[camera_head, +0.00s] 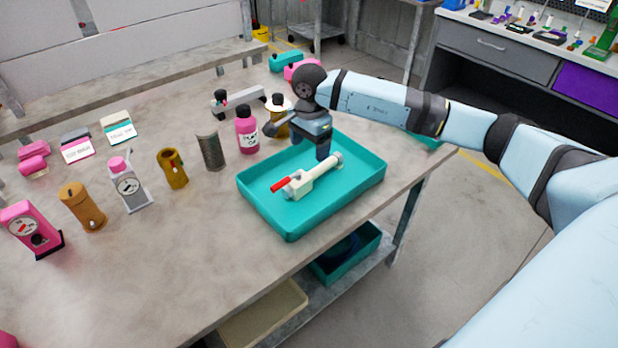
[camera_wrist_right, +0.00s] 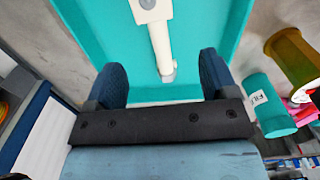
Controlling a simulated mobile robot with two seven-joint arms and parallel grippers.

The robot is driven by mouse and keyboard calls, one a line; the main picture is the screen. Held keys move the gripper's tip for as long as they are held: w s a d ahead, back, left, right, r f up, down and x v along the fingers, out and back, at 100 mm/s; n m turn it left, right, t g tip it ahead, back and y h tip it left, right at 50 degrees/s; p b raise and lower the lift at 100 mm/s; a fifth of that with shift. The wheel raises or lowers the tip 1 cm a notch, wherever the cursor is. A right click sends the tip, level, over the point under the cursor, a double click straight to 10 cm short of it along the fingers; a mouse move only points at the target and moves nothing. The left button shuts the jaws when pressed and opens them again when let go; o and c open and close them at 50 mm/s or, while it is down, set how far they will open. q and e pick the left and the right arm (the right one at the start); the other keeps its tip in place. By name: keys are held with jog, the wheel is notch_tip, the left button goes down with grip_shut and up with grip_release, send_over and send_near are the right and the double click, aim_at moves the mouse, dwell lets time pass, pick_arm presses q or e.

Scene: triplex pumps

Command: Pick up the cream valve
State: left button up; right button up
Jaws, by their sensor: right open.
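The cream valve (camera_head: 314,177) with a red handle lies in the teal tray (camera_head: 282,219) on the table. In the right wrist view the cream valve (camera_wrist_right: 160,40) shows as a pale body and stem with a grey end. My right gripper (camera_head: 322,150) is over the far part of the tray, pointing down, near the valve's grey end. Whether the fingers touch the valve cannot be told. My left gripper is not in view.
On the table (camera_head: 200,250) a pink bottle (camera_head: 246,130) and a dark grey cylinder (camera_head: 211,151) stand left of the tray. Several pumps, gauges and cards stand farther left. The table front is clear. A teal bin (camera_head: 345,262) is on the shelf below.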

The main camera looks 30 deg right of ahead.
aim_at(310, 173)
notch_tip(310, 173, down, 5)
jog(key=shift+r, duration=0.1)
jog(key=shift+s+a+f, duration=0.1)
jog(key=shift+f, duration=1.25)
jog(key=shift+s+f, duration=0.1)
jog(key=shift+f, duration=1.2)
jog(key=c, duration=1.3)
